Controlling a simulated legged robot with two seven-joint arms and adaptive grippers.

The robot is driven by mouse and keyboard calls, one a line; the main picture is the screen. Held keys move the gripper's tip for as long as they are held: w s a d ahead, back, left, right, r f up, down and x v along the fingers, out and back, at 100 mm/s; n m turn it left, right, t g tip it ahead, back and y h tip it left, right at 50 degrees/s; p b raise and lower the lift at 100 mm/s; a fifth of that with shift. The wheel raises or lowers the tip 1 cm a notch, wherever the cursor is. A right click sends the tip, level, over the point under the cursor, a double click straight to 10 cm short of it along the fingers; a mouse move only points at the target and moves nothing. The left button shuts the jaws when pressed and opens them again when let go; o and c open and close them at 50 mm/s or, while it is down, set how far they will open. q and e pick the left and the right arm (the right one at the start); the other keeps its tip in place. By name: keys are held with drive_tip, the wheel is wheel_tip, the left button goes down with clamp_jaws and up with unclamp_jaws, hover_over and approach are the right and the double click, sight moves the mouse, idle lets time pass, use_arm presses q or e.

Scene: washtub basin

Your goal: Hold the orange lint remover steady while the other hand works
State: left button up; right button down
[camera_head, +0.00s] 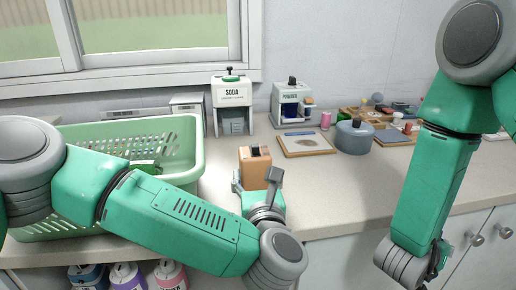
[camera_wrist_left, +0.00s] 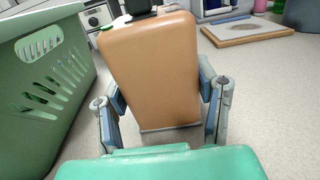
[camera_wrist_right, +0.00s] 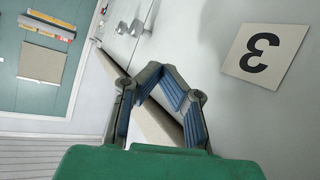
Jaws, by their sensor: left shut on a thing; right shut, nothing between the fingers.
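The orange lint remover (camera_head: 255,166) stands upright on the counter, a boxy orange block with a dark knob on top. It fills the middle of the left wrist view (camera_wrist_left: 150,65), where its grey lower end shows near the counter. My left gripper (camera_head: 257,182) is shut on it, with one finger against each side; its blue pads also show in the left wrist view (camera_wrist_left: 163,95). My right gripper (camera_wrist_right: 160,74) is shut and empty. It hangs low in front of the cabinet fronts, far to the right of the lint remover.
A green basket (camera_head: 180,180) stands close left of the lint remover. A soda dispenser (camera_head: 232,98) and a powder dispenser (camera_head: 291,105) are behind. A framed board (camera_head: 305,143) and a blue-grey pot (camera_head: 354,137) sit to the right.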

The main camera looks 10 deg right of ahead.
drive_tip(key=s+d+r+m+g+h, duration=0.1)
drive_tip(key=s+d+r+m+g, duration=0.15)
drive_tip(key=r+m+g, duration=0.35)
drive_tip(key=s+d+r+m+g+h, duration=0.1)
drive_tip(key=s+r+m+g, duration=0.2)
drive_tip(key=r, duration=0.5)
drive_tip(key=w+a+r+m+t+y, duration=0.1)
drive_tip(key=w+a+m+y, duration=0.1)
drive_tip(key=a, duration=0.6)
drive_tip(key=w+a+r+m+t+y, duration=0.1)
drive_tip(key=w+a+m+t+y, duration=0.1)
drive_tip(key=w+a+m, duration=0.3)
drive_tip(key=w+a+r+m+t+y, duration=0.2)
drive_tip(key=w+a+m+y, duration=0.1)
drive_tip(key=a, duration=0.9)
drive_tip(key=shift+w+y, duration=0.15)
drive_tip(key=shift+y, duration=0.45)
drive_tip(key=a+r+m+t+y, duration=0.1)
drive_tip(key=a+r+m+y, duration=0.2)
drive_tip(key=a+r, duration=0.3)
drive_tip(key=a+r+m+t+y, duration=0.2)
drive_tip(key=a+r, duration=0.4)
drive_tip(key=a, duration=0.5)
drive_tip(key=shift+s+a+r+m+t+y, duration=0.3)
drive_tip(key=shift+m+y, duration=0.2)
drive_tip(key=shift+y, duration=0.1)
drive_tip(key=shift+f, duration=0.1)
